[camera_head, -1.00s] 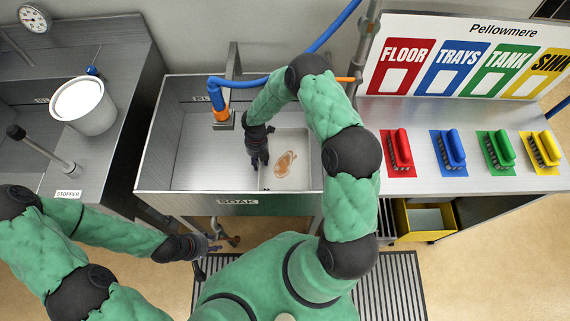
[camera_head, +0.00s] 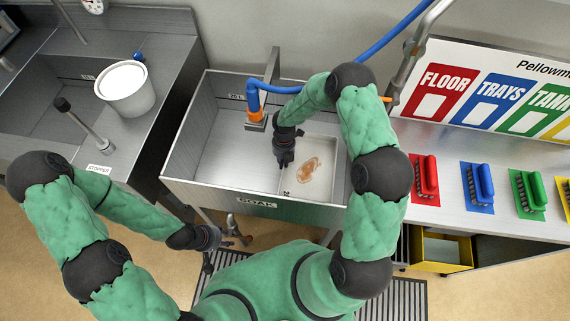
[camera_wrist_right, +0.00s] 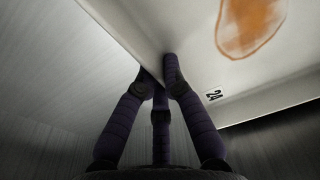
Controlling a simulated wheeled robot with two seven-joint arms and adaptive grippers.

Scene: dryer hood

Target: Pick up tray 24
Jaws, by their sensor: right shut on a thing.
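Tray 24 (camera_head: 326,178) is a shallow white tray with an orange-brown stain, in the right part of the soak sink. In the right wrist view the tray (camera_wrist_right: 190,50) shows the number 24 near one edge. My right gripper (camera_head: 283,162) reaches down into the sink at the tray's left side. In the right wrist view its fingers (camera_wrist_right: 160,75) are shut on the tray's rim. I cannot tell whether the tray touches the sink floor. My left gripper (camera_head: 225,240) is in front of the sink, low and away from the tray; its fingers are too small to read.
The steel soak sink (camera_head: 225,190) has high walls around the tray. A blue hose with an orange nozzle (camera_head: 254,105) hangs close to my right gripper. A white bucket (camera_head: 130,98) stands left. Coloured brushes (camera_head: 480,185) lie on the right counter beneath a sign.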

